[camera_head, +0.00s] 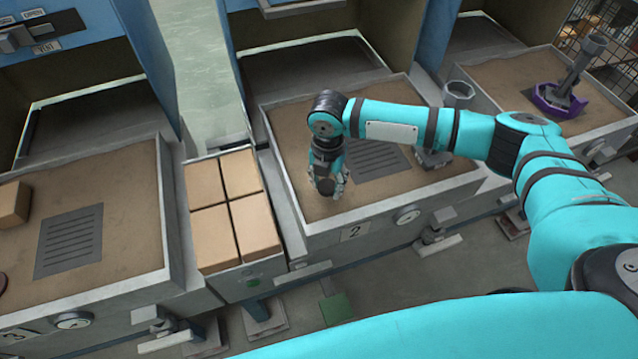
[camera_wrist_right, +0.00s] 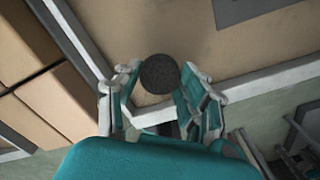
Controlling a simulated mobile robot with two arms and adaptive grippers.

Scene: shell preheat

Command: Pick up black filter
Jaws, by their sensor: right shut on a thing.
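The black filter (camera_wrist_right: 160,74) is a small dark round disc between the fingertips of my right gripper (camera_wrist_right: 158,88) in the right wrist view. In the head view the filter (camera_head: 325,187) shows as a dark spot at the fingers of my right gripper (camera_head: 328,190). The gripper points down over the front left part of the sand tray marked 2 (camera_head: 300,222). It is shut on the filter. I cannot tell how far the filter is above the sand. My left gripper is not in view.
Several tan blocks (camera_head: 250,222) fill a box left of tray 2. A slotted grey plate (camera_head: 378,160) lies in tray 2, behind the gripper. Tray 3 (camera_head: 110,292) stands at left. A purple-based tool (camera_head: 560,98) stands in the right tray. A grey cup (camera_head: 458,92) stands behind my arm.

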